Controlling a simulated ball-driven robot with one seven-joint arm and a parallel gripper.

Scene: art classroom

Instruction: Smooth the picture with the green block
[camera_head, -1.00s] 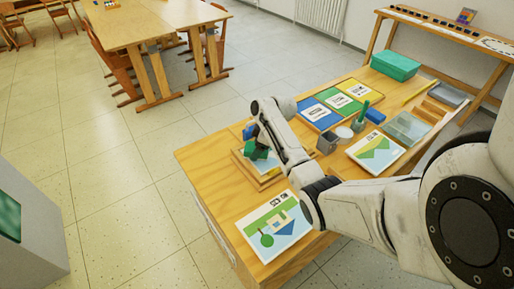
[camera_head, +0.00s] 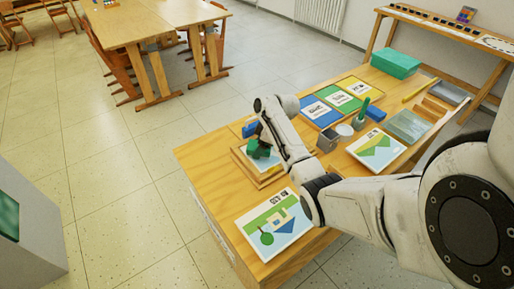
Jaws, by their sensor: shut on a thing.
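The green block (camera_head: 259,151) is at the end of my arm, low over a picture in a wooden frame or board (camera_head: 268,180) on the wooden table. My gripper (camera_head: 262,144) is shut on the green block and points down. My arm comes in from the right and hides part of the board. The picture (camera_head: 247,162) shows only as a light strip beside the block. I cannot tell whether the block touches it. Another picture (camera_head: 273,225), with a green tree and a blue shape, lies flat at the table's front. A third, with green hills (camera_head: 376,152), lies to the right.
Blue, green and yellow cards (camera_head: 342,103) lie at the back of the table (camera_head: 205,165). A green box (camera_head: 396,64), a grey cup (camera_head: 327,140), a green-handled tool (camera_head: 363,110) and blue blocks (camera_head: 375,112) stand around. The table's left front corner is bare.

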